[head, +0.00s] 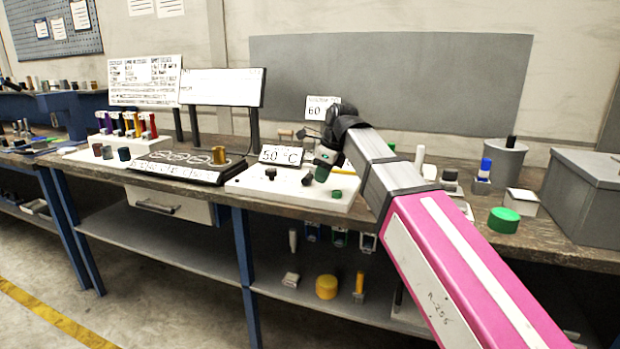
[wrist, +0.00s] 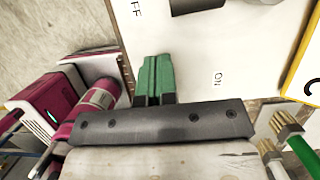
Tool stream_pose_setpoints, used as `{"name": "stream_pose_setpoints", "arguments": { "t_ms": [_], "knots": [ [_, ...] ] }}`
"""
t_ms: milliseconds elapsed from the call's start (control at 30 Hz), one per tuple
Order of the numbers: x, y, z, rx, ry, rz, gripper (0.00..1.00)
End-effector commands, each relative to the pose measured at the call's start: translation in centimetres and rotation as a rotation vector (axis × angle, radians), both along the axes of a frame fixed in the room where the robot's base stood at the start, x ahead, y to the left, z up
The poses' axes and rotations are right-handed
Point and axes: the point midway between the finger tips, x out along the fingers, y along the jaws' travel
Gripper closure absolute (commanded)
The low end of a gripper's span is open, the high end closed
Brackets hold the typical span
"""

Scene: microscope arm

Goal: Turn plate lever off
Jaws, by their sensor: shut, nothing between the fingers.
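A white panel (head: 285,190) lies on the bench. It shows in the wrist view (wrist: 250,45) with printed OFF and ON labels. A dark lever or knob (wrist: 197,4) shows there, cut off by the top edge, near both labels. Its setting cannot be told. Small dark knobs stand on the panel in the head view; I cannot tell which is the plate lever. My gripper (head: 321,174) is low over the panel's right part. Its green fingers (wrist: 154,62) are together and empty, beside the labels and apart from the dark lever.
A 50 °C sign (head: 281,155) stands behind the panel; another sign reading 60 (head: 321,108) is further back. A tray (head: 180,165) with a brass cylinder is to the left. A green cylinder (head: 504,220) and a grey box (head: 590,195) stand to the right.

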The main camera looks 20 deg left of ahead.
Motion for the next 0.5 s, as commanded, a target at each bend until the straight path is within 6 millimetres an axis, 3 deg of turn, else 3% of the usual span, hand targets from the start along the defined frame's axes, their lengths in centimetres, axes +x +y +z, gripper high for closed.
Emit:
{"name": "stream_pose_setpoints", "arguments": {
  "t_ms": [33, 500],
  "knots": [
    [0.4, -0.8, 0.4, 0.001, -0.001, -0.003, 1.0],
    [0.1, -2.8, 8.0, 0.001, -0.002, -0.001, 1.0]
  ]
}}
